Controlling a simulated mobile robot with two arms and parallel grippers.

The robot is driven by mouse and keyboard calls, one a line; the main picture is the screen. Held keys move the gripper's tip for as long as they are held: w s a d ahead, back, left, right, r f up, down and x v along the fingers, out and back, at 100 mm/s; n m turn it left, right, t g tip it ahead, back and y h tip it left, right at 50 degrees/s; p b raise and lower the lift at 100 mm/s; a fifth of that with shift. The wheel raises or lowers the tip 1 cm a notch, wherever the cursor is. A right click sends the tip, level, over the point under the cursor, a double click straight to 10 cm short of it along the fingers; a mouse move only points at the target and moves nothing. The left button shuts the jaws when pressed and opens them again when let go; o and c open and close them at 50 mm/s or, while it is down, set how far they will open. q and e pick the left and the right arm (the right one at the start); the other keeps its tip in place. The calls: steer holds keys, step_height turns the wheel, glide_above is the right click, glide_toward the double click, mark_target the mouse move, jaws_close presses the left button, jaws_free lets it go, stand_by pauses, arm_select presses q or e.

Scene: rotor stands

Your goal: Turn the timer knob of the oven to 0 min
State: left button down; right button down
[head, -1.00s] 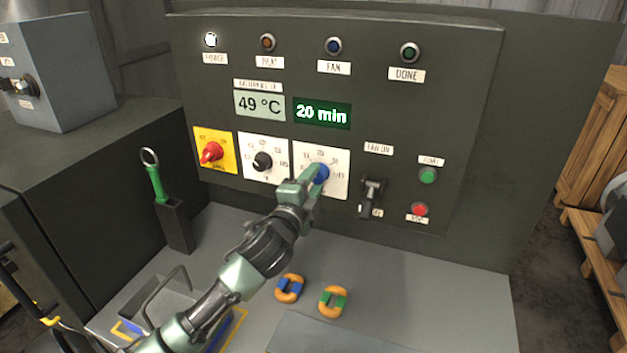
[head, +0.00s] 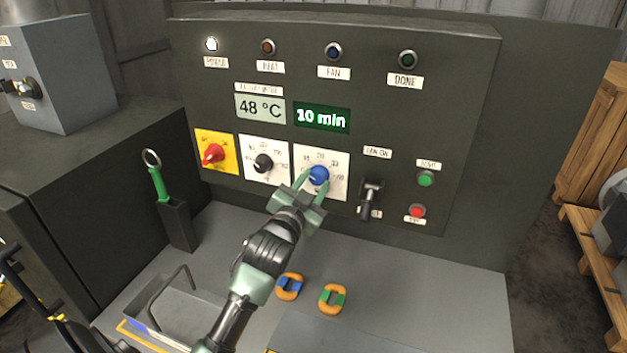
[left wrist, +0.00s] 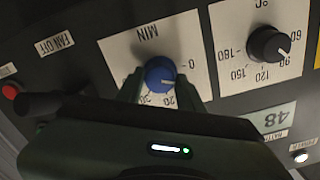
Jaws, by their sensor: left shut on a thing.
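The blue timer knob (head: 319,175) sits on a white dial plate (head: 338,158) on the oven's dark panel. The green timer display (head: 322,118) reads 10 min. My left gripper (head: 314,184) is shut on the blue knob, one finger on each side of it. The left wrist view shows the knob (left wrist: 159,73) between the fingers. There the dial plate (left wrist: 120,55) bears the word MIN, and its 0 mark lies to the right of the knob. My right gripper is not in view.
Left of the dial are a black temperature knob (head: 263,163) and a red switch (head: 213,154) on yellow. To the right are a black fan lever (head: 371,198), a green button (head: 425,179) and a red button (head: 417,211). Two orange rings (head: 290,287) lie on the bench below.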

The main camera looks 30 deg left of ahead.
arm_select(q)
steer(key=n+p, duration=0.1)
steer(key=n, duration=0.4)
steer(key=shift+p, duration=0.3)
steer(key=shift+n, duration=0.3)
steer(key=c, duration=0.9)
jaws_free()
steer(key=b+v, duration=0.2)
steer(key=v, duration=0.5)
steer(key=shift+s+b, duration=0.35)
